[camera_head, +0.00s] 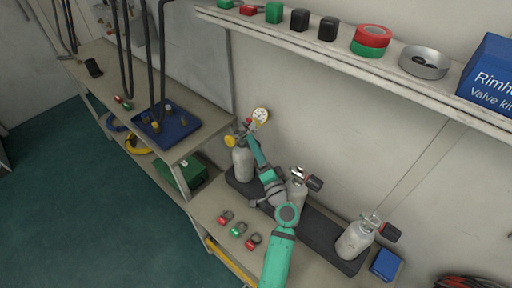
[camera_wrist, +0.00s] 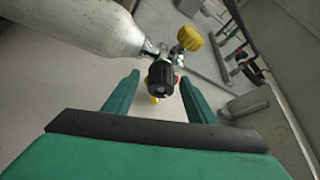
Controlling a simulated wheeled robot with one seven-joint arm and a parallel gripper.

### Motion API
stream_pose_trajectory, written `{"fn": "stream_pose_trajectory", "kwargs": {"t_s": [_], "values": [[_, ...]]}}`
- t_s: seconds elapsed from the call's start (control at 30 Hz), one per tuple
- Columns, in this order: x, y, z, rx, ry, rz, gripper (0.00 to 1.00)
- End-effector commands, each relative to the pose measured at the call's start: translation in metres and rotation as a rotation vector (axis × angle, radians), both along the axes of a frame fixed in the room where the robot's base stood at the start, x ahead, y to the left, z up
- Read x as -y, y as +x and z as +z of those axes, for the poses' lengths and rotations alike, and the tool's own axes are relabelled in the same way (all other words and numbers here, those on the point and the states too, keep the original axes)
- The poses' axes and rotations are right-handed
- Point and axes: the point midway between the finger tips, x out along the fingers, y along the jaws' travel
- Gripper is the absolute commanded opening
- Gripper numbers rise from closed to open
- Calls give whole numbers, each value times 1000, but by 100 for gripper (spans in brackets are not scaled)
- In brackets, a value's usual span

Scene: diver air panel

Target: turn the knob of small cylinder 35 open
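Three small grey cylinders stand in a row; no number is readable on any.
The middle cylinder (camera_head: 296,188) and right cylinder (camera_head: 355,241) stand in the dark rack (camera_head: 318,232). Red and green fittings (camera_head: 238,229) lie on the bench in front. A shelf (camera_head: 350,62) with boxes runs above. A blue tray (camera_head: 185,130) is on the left bench.

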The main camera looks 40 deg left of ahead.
Motion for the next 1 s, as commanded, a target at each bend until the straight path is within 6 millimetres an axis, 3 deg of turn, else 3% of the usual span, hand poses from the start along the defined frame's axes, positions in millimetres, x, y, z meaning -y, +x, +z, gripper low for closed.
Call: {"fn": "stream_pose_trajectory", "kwargs": {"t_s": [0.3, 0.53, 0.9, 1.0], "values": [[0, 0, 4, 1, 1, -1, 51], [1, -2, 36, 6, 1, -2, 51], [29, -47, 95, 4, 1, 0, 51], [39, -64, 102, 1, 1, -2, 51]]}}
